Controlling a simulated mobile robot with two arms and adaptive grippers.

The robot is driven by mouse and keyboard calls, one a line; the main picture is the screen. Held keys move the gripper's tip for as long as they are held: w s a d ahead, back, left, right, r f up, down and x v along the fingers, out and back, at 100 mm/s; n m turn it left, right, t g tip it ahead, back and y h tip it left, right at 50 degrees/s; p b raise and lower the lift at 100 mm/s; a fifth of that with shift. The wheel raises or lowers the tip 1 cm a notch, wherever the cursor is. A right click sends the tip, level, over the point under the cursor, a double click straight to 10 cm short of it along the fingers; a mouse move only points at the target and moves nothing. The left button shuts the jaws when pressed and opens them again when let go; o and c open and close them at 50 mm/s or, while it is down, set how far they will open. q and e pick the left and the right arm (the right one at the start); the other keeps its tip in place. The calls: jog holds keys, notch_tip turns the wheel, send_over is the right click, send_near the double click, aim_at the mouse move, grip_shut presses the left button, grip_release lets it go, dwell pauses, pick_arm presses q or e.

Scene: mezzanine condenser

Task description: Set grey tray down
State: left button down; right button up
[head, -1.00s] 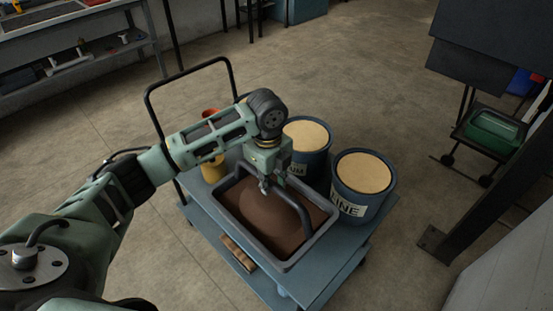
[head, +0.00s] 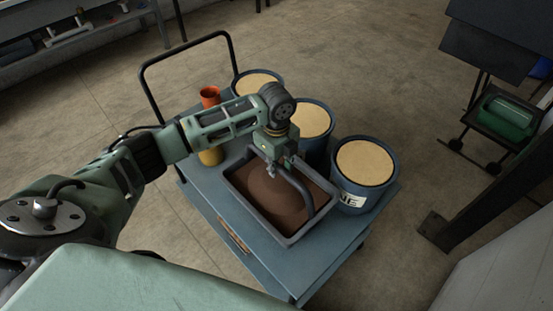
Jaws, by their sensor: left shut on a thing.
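The grey tray (head: 292,239) is a rectangular tub with a raised handle bar across it and brown material inside. It is over the top of a blue-grey cart (head: 240,241), in front of the blue buckets. Whether its base touches the cart top cannot be told. My left gripper (head: 273,172) points down over the tray, shut on its handle near the far end of the bar. The fingertips are small and partly hidden against the tray. My right gripper is not in view.
Blue buckets with tan contents stand on the cart: a labelled one at right (head: 365,170), a middle one (head: 309,123) and a far one (head: 257,82). An orange and yellow cylinder (head: 209,97) stands behind my left arm. Bare cart top lies left of the tray.

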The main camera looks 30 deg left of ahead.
pick_arm(q)
jog(key=shift+w+f, duration=0.15)
jog(key=shift+f, duration=1.5)
jog(key=c, duration=2)
grip_release()
jog(key=shift+s+f, duration=0.2)
jog(key=shift+f, duration=0.05)
jog(key=shift+c, duration=0.2)
jog(key=o, duration=0.4)
jog(key=shift+s+r, duration=0.1)
notch_tip(320, 180, up, 12)
jog(key=shift+r+b, duration=0.1)
jog(key=shift+b, duration=0.25)
